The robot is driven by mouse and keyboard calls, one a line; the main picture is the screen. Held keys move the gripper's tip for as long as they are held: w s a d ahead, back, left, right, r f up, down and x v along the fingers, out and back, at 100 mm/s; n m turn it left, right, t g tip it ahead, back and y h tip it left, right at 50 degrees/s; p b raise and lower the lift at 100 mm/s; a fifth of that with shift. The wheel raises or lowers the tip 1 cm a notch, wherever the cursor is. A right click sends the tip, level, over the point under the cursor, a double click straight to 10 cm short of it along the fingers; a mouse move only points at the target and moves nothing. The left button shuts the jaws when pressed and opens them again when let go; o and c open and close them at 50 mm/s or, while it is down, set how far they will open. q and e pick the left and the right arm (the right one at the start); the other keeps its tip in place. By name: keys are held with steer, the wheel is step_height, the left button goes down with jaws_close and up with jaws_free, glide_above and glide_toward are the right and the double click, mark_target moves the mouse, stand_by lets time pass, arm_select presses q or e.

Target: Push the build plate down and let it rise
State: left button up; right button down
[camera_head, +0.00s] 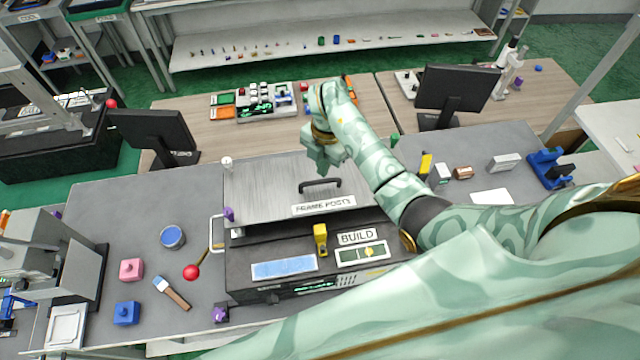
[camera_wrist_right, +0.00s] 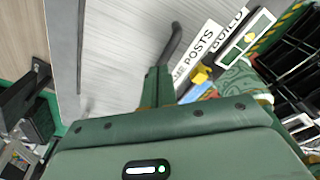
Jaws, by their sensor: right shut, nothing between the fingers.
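A large brushed-metal plate (camera_head: 265,180), likely the build plate, lies on a dark machine (camera_head: 300,280). It has a black handle (camera_head: 320,184) and a "FRAME POSTS" label (camera_head: 323,205). My right gripper (camera_head: 322,168) is over the plate's far right part, behind the handle. In the right wrist view the shut, empty fingers (camera_wrist_right: 158,88) point at the plate (camera_wrist_right: 115,50), beside the handle (camera_wrist_right: 171,42). I cannot tell whether they touch it. A "BUILD" label (camera_head: 357,237) stands on the machine's front. My left gripper is not in view.
A yellow block (camera_head: 320,237) stands at the machine's front. A red-knobbed lever (camera_head: 191,272) sticks out at its left. A blue tin (camera_head: 173,237), a brush (camera_head: 172,292) and pink and blue blocks lie left. Monitors (camera_head: 455,92) stand behind. My right arm covers the front right.

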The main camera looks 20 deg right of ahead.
steer(key=shift+f+b, duration=0.5)
steer(key=shift+f, duration=0.4)
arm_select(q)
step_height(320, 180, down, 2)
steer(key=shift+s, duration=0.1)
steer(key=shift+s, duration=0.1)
arm_select(e)
steer(key=shift+s, duration=0.1)
steer(key=shift+f, duration=0.15)
